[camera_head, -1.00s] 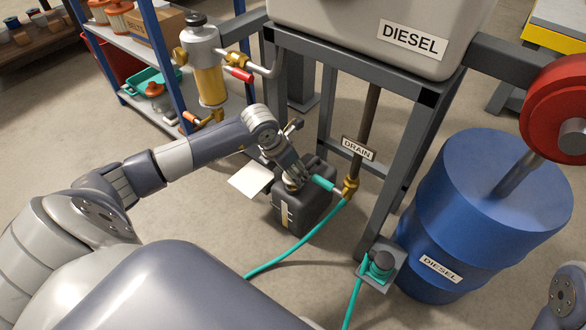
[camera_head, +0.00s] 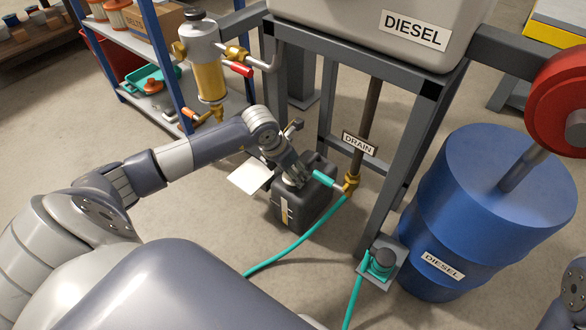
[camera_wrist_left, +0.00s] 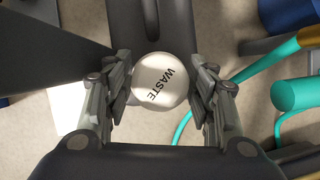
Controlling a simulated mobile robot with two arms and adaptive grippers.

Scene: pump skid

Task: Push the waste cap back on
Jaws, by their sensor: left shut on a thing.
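The waste cap (camera_wrist_left: 160,82) is a round white disc marked WASTE. In the left wrist view it sits between the two fingers of my left gripper (camera_wrist_left: 160,88), which is shut on it. In the head view my left gripper (camera_head: 294,178) is at the top of the dark waste can (camera_head: 288,210), and the cap is mostly hidden there. I cannot tell whether the cap is seated on the can's neck or just above it. My right gripper is out of view; only part of my right arm shows at the lower right edge.
A teal hose end (camera_head: 323,179) and the brass drain valve (camera_head: 351,183) are close to the gripper's right. A steel frame leg (camera_head: 390,170) and a blue diesel drum (camera_head: 485,215) stand further right. A shelf (camera_head: 150,100) stands at the back left.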

